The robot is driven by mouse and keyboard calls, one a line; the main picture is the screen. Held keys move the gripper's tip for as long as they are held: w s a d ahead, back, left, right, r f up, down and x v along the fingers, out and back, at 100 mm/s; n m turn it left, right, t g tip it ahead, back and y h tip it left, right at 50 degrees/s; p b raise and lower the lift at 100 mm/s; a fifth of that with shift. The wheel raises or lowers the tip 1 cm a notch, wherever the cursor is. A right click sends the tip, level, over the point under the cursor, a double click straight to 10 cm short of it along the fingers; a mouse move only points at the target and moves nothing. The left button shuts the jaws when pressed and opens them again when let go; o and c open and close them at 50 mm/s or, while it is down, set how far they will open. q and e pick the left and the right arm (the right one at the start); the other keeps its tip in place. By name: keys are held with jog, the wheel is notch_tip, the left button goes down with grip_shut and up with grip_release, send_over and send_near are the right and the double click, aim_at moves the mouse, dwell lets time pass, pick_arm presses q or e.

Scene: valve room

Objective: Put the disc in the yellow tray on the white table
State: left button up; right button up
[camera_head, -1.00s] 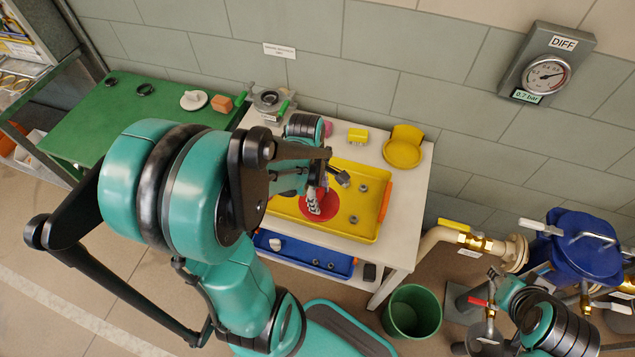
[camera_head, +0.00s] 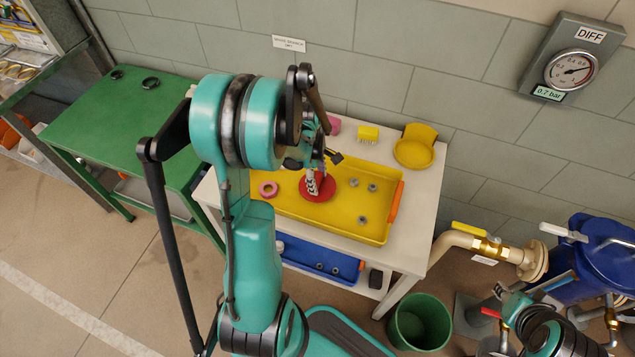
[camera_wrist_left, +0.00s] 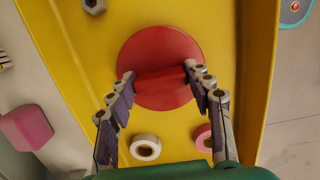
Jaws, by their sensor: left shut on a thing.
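The red disc (camera_head: 327,193) is over the left-middle part of the yellow tray (camera_head: 338,226), which lies on the white table (camera_head: 424,220). My left gripper (camera_head: 316,186) reaches down from above and is shut on the disc. In the left wrist view, its two fingers (camera_wrist_left: 159,76) grip the raised bar across the red disc (camera_wrist_left: 160,50), with the yellow tray floor (camera_wrist_left: 95,55) below. I cannot tell whether the disc touches the tray floor.
Several grey nuts (camera_head: 363,219) and a pink ring (camera_head: 268,189) lie in the tray. A yellow dish (camera_head: 413,153) and a yellow brush (camera_head: 368,135) stand behind it. A blue tray (camera_head: 310,257) is on the lower shelf. A green bin (camera_head: 420,322) stands on the floor.

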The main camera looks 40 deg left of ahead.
pick_arm(q)
jog(key=shift+f, duration=0.2)
jog(key=shift+f, duration=0.1)
jog(key=o, duration=1.1)
jog(key=shift+f, duration=0.15)
jog(key=o, duration=0.5)
jog(key=shift+c, duration=0.2)
jog(key=shift+r, duration=0.2)
